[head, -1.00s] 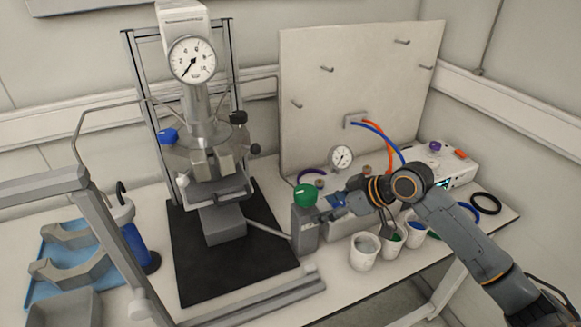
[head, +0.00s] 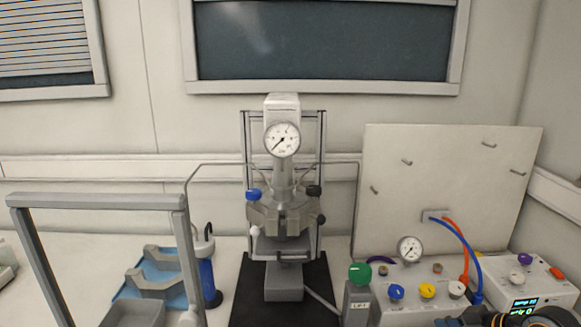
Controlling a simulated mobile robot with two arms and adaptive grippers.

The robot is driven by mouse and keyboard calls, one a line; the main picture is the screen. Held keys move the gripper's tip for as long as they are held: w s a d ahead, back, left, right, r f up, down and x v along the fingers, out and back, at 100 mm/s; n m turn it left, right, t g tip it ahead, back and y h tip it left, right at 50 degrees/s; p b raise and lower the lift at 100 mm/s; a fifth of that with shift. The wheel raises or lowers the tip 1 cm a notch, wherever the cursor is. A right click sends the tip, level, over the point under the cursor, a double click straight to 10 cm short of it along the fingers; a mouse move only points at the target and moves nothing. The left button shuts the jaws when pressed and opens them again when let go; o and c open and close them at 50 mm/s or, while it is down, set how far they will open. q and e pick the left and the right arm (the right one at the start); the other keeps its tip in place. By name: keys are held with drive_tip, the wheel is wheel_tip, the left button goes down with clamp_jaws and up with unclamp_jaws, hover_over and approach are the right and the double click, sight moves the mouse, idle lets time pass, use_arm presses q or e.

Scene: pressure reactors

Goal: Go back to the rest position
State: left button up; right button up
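Only a dark part of my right arm (head: 515,318) shows, at the bottom right edge of the head view. It is in front of the control boxes on the bench. The dark end at its left, by my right gripper (head: 452,322), is cut off by the frame's lower edge, so its fingers cannot be made out. My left gripper is not in view. The pressure reactor (head: 283,215) with its round gauge (head: 282,140) stands upright at the middle, on a black mat (head: 238,300).
A grey frame (head: 100,201) stands at the left, near a blue tray (head: 135,290) and a blue bottle (head: 207,275). A box with a green knob (head: 360,275), a valve box with coloured knobs (head: 405,300) and a white box (head: 520,280) stand at the right before a panel (head: 440,180).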

drive_tip(key=s+a+f+m+g+h, duration=0.1)
drive_tip(key=s+a+f+h, duration=0.1)
drive_tip(key=s+a+f, duration=0.45)
drive_tip(key=s+a+f+m+g+h, duration=0.1)
drive_tip(key=s+a+f+g, duration=0.15)
drive_tip(key=s+f, duration=0.7)
drive_tip(key=s+m+h, duration=0.2)
drive_tip(key=s+m, duration=0.1)
drive_tip(key=s, duration=0.8)
wheel_tip(320, 180, down, 24)
drive_tip(key=f+g, duration=0.1)
drive_tip(key=g, duration=0.1)
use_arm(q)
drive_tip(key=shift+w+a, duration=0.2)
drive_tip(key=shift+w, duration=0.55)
use_arm(e)
drive_tip(key=s+d+f, duration=0.2)
drive_tip(key=s+f, duration=1.4)
drive_tip(key=s, duration=0.1)
drive_tip(key=shift+s+d+f+n+g, duration=0.2)
drive_tip(key=shift+s+f+n+g, duration=0.1)
drive_tip(key=shift+g, duration=0.15)
